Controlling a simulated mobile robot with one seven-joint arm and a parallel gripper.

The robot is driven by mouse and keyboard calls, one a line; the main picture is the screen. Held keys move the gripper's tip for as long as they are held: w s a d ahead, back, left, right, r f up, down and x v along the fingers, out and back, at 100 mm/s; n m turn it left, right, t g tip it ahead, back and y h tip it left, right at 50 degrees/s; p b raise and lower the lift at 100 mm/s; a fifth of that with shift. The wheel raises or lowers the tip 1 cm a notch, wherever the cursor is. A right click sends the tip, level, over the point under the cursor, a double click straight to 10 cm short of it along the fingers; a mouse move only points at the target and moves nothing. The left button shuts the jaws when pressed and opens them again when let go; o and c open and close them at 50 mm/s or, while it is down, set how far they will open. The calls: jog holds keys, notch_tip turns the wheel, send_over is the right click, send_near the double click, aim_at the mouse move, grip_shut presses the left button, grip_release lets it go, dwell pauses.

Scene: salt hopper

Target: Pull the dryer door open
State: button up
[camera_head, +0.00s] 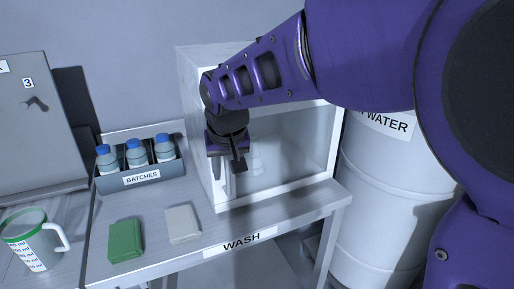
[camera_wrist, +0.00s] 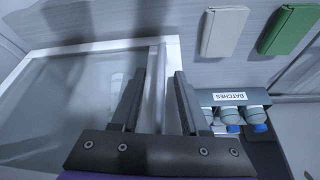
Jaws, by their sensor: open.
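The dryer (camera_head: 196,120) is a white box cabinet on a bench, with a white-framed front and a grey see-through pane. Its door (camera_head: 290,187) looks flush with the cabinet, though my arm covers the upper part. My gripper (camera_head: 230,165) is at the door's left side, pointing at the front. In the wrist view my gripper (camera_wrist: 158,76) is open, with one dark finger on each side of a pale upright bar (camera_wrist: 154,85) along the door's edge. I cannot tell whether either finger touches the bar. The door's frame (camera_wrist: 92,47) also shows in the wrist view.
A grey BATCHES rack (camera_head: 140,180) with blue-capped bottles stands left of the dryer. A green block (camera_head: 125,240) and a beige block (camera_head: 183,224) lie in front. A mug (camera_head: 35,240) is far left; a white water barrel (camera_head: 385,190) is right.

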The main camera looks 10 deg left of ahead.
jog(key=shift+w+f, duration=0.1)
jog(key=shift+f, duration=0.15)
grip_shut()
dwell(1.4)
